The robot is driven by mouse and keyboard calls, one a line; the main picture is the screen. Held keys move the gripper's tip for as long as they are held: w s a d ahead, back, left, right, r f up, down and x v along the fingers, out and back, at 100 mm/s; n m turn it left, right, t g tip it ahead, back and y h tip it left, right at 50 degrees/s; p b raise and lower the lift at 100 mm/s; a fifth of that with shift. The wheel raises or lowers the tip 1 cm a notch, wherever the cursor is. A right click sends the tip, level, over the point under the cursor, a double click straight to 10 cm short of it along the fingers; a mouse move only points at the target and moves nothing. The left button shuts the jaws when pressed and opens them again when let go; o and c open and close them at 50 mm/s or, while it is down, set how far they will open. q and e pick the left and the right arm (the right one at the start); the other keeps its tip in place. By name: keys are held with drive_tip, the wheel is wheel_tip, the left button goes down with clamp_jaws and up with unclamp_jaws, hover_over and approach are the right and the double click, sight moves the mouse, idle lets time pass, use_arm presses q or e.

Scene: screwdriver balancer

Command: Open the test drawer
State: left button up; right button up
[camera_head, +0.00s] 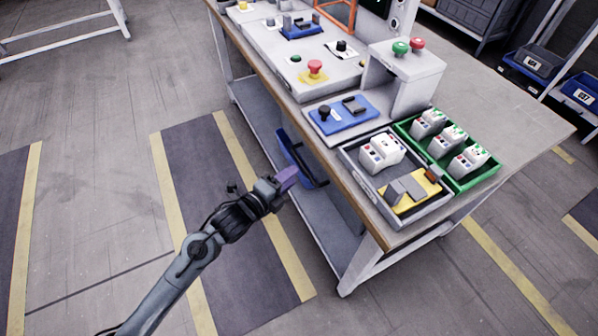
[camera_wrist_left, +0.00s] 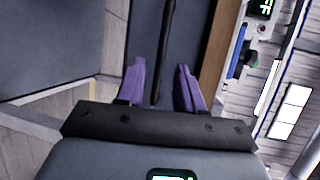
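A blue drawer (camera_head: 288,150) hangs under the worktable's long edge, and I take it as the test drawer. A dark bar like a handle (camera_head: 311,178) runs along its outer side. How far the drawer is open is not clear, since the tabletop hides part of it. My left gripper (camera_head: 286,178) has purple fingers and is beside the drawer. In the left wrist view its fingers (camera_wrist_left: 160,85) are apart, and a thin black bar (camera_wrist_left: 163,50) shows in the gap between them. Contact with the bar is not visible. My right gripper is out of view.
The worktable (camera_head: 500,120) holds a grey tray (camera_head: 440,212), a green tray (camera_head: 482,182), a blue fixture (camera_head: 350,122) and a white box (camera_head: 425,75) with green and red buttons. A lower shelf (camera_head: 315,215) sits below. The floor to the left is clear.

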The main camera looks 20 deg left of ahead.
use_arm(q)
drive_tip(key=b+x, duration=0.1)
drive_tip(key=x, duration=0.4)
drive_tip(key=shift+w+r+b, duration=0.1)
drive_tip(key=shift+b, duration=0.25)
drive_tip(key=shift+c, duration=0.9)
clamp_jaws()
